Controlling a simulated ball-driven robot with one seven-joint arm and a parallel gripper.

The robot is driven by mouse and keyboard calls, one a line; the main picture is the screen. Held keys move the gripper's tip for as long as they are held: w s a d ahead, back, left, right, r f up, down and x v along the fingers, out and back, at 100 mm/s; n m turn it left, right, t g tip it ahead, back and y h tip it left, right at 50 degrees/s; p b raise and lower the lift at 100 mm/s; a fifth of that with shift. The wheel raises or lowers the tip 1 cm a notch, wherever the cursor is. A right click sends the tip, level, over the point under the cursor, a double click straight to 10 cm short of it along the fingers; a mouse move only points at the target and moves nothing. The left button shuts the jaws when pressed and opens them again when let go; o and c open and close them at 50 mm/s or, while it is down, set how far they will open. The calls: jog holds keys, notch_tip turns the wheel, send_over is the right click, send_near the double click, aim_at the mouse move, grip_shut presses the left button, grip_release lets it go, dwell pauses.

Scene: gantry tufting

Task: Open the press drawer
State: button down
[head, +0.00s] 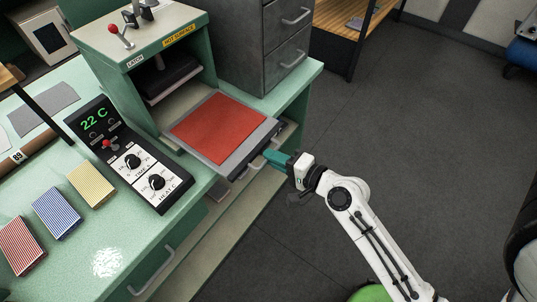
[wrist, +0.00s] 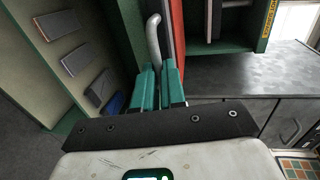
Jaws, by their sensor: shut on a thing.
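The press drawer (head: 228,168), a grey tray bearing a red pad (head: 222,127), sticks out from the green press (head: 150,40) over the bench edge. The pad also shows edge-on in the wrist view (wrist: 178,30). A pale curved bar handle (wrist: 153,38) is on the drawer's front. My gripper (head: 268,156) is at the drawer's front edge, its teal fingers (wrist: 159,85) shut on the handle in the wrist view. The exact contact is partly hidden by the fingers.
A control panel (head: 129,155) reading 22 C stands left of the drawer. Striped blocks (head: 56,213) lie on the green bench. A grey drawer cabinet (head: 275,45) stands behind the drawer. The floor (head: 400,110) to the right is clear.

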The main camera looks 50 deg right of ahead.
jog(key=shift+s, duration=0.45)
jog(key=shift+f, duration=0.1)
jog(key=c, duration=1.2)
grip_release()
jog(key=shift+s+r+b, duration=0.4)
jog(key=shift+s+b, duration=0.2)
jog(key=shift+s, duration=1.15)
jog(key=shift+s+r+b, duration=0.35)
jog(key=shift+s+b, duration=0.2)
jog(key=shift+s, duration=1.2)
jog(key=shift+s+r+b, duration=0.4)
jog(key=shift+s+b, duration=0.2)
jog(key=shift+s, duration=1.15)
